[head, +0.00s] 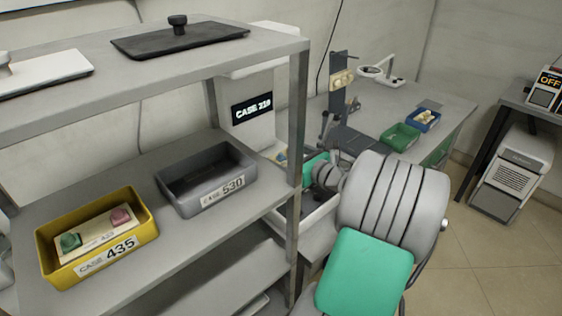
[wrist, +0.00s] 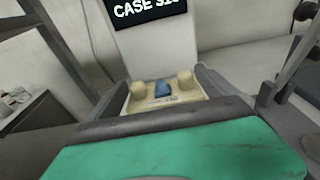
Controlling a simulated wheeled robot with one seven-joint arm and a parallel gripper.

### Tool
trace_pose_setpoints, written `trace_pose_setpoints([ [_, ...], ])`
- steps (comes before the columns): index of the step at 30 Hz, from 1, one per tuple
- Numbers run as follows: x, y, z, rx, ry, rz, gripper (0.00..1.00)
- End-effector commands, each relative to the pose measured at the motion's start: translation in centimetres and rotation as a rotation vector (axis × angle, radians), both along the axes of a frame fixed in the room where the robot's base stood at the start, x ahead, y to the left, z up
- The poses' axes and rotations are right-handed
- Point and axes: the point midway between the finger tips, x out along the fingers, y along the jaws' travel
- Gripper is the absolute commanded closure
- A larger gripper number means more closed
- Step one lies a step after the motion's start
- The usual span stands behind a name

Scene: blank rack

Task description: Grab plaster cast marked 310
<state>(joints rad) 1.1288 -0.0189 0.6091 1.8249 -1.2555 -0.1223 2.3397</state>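My gripper (head: 313,169) is beside the display stand, partly behind the rack post. My green-covered hand fills the bottom of the wrist view, just in front of the cast.
On the rack shelf stand a yellow tray (head: 108,268) marked 435, holding a cast with green and pink pieces, and an empty-looking grey tray (head: 212,198) marked 530. The rack post (head: 297,120) is close to my arm. A bench behind bears a green tray (head: 400,137) and a blue tray (head: 423,120).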

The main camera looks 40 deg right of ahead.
Motion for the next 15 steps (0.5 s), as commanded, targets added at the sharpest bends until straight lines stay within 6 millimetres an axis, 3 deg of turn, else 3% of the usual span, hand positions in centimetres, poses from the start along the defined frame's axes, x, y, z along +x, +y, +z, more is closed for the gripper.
trace_pose_setpoints([
  [15,-0.04,0.0,-0.04,0.0,0.001,0.0,0.47],
])
